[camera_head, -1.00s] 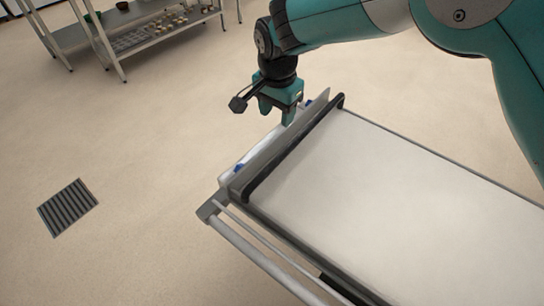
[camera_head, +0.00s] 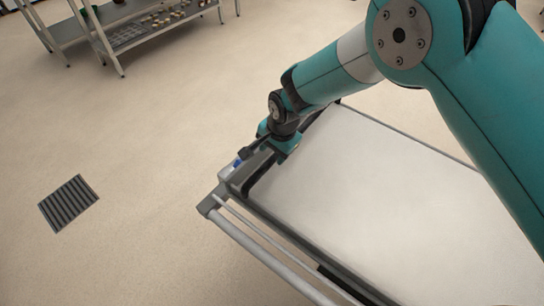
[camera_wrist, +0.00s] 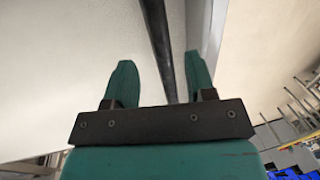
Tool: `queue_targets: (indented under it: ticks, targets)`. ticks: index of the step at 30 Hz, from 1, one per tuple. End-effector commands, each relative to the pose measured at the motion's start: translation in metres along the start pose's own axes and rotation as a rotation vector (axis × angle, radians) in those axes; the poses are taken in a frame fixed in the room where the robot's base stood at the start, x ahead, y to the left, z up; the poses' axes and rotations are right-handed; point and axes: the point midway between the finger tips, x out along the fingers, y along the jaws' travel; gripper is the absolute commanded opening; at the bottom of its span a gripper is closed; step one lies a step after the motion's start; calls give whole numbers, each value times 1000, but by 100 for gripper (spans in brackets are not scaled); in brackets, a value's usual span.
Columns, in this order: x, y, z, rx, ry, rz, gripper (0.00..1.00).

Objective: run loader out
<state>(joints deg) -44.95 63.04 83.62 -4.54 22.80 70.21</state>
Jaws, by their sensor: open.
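The loader (camera_head: 375,195) is a long frame with a pale flat top that fills the right of the head view. In the wrist view my gripper (camera_wrist: 160,78) is open, with one green finger on each side of the dark bar (camera_wrist: 158,38). I cannot tell whether either finger touches it.
A grey rail (camera_head: 255,252) runs along the loader's lower left side. A metal rack (camera_head: 125,35) with small items stands at the back left. A dark floor grate (camera_head: 68,203) lies at the left. The floor between them is clear.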

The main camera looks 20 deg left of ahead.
Motion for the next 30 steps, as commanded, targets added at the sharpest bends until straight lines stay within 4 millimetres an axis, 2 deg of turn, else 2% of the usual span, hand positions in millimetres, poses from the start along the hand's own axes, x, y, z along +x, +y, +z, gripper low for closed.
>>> queue_targets:
  ticks: [3, 9, 19, 20, 26, 30]
  targets:
    - [22, 0, 0, 0, -1, 2, 50]
    - [42, 0, 0, -1, 0, 0, 50]
    - [46, 0, 0, 0, 0, 0, 50]
    - [46, 0, 0, 0, 0, 0, 48]
    - [46, 0, 0, 0, 0, 0, 2]
    - [46, 0, 0, 0, 0, 0, 0]
